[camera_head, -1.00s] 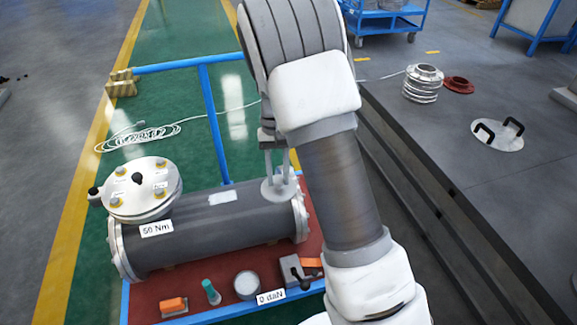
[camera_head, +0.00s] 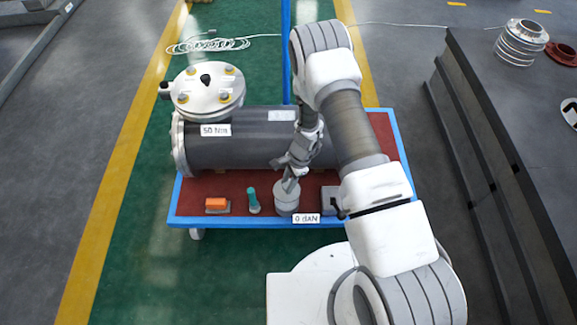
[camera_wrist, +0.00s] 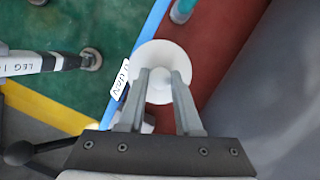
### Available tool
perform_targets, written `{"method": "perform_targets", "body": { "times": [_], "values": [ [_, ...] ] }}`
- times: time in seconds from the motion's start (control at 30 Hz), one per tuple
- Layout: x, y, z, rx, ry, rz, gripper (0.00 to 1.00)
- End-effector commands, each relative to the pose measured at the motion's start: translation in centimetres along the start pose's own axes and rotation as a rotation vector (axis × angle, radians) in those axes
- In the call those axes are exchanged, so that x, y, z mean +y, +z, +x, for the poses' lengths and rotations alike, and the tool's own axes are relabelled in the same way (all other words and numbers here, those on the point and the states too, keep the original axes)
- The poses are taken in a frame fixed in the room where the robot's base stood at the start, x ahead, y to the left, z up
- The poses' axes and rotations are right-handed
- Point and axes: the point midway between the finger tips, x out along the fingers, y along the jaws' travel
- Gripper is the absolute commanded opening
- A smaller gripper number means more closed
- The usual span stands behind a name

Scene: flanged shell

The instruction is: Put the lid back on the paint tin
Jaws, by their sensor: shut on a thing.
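The paint tin (camera_head: 287,208) is a small grey cylinder standing upright near the front edge of the cart, behind the "0 daN" label. My gripper (camera_head: 290,184) points down right above it, with its fingertips at the top of the tin. In the wrist view my gripper (camera_wrist: 162,80) is shut on the small knob of the lid (camera_wrist: 160,54), a pale round disc. The lid covers the tin's opening from above and hides the tin body there. Whether the lid is fully seated or slightly above the rim, I cannot tell.
A dark flanged pipe shell (camera_head: 235,150) lies behind the tin, with a bolted round cover (camera_head: 208,92) at its left. A teal-topped item (camera_head: 253,200) and an orange block (camera_head: 216,204) stand left of the tin. A grey clamp-like block (camera_head: 331,200) is close at right.

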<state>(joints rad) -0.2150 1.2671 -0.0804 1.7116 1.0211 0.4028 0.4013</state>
Motion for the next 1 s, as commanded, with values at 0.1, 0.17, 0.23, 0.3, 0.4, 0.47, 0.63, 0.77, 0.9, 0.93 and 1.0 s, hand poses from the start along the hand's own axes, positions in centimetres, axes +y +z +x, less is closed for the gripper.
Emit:
{"method": "perform_targets", "body": {
  "times": [0.1,0.17,0.23,0.3,0.4,0.47,0.63,0.77,0.9,0.93,1.0],
  "values": [
    [0.1,-0.1,0.5,-0.001,-0.003,0.011,0.00],
    [0.1,-0.1,0.7,-0.001,-0.003,0.010,0.00],
    [0.1,-0.2,1.1,-0.001,-0.003,0.010,0.00],
    [0.1,-0.4,1.6,-0.001,-0.003,0.010,0.00],
    [0.1,-0.6,2.4,-0.001,-0.003,0.010,0.00],
    [0.1,-0.8,3.0,-0.001,-0.003,0.009,0.00],
    [0.1,-1.2,4.6,0.000,-0.002,0.007,0.00],
    [0.1,-1.5,5.8,-0.001,-0.003,0.008,0.00],
    [0.1,-1.7,6.4,-0.002,-0.003,0.008,0.00],
    [0.1,-1.7,6.4,-0.002,-0.003,0.008,0.00],
    [0.1,-1.7,6.4,-0.001,-0.003,0.008,0.00]
  ]
}}
